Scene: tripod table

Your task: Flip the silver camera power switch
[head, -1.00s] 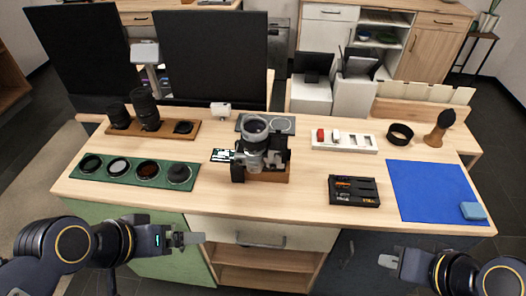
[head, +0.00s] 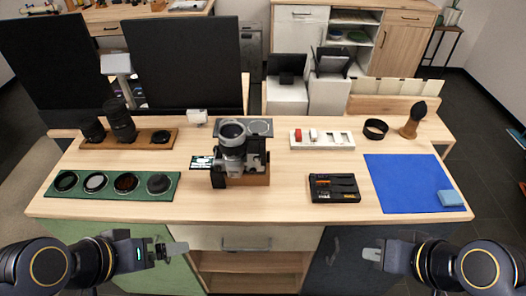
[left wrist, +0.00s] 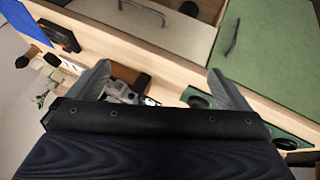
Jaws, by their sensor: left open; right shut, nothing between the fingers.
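The silver camera (head: 232,153) stands on a small wooden block (head: 256,177) in the middle of the tabletop, its large round lens uppermost. Its power switch is too small to make out. My left gripper (head: 176,248) is open and empty, in front of the table's front edge, lower left of the camera. It shows in the left wrist view (left wrist: 160,82) with its fingers wide apart. My right gripper (head: 372,254) is shut and empty, in front of the table at lower right. Both are apart from the camera.
A green tray (head: 112,186) of round filters lies left of the camera, with lenses on a wooden board (head: 128,139) behind. A black case (head: 334,188), a white tray (head: 321,139) and a blue mat (head: 414,182) lie right. Dark monitors (head: 185,68) stand behind. The front tabletop strip is clear.

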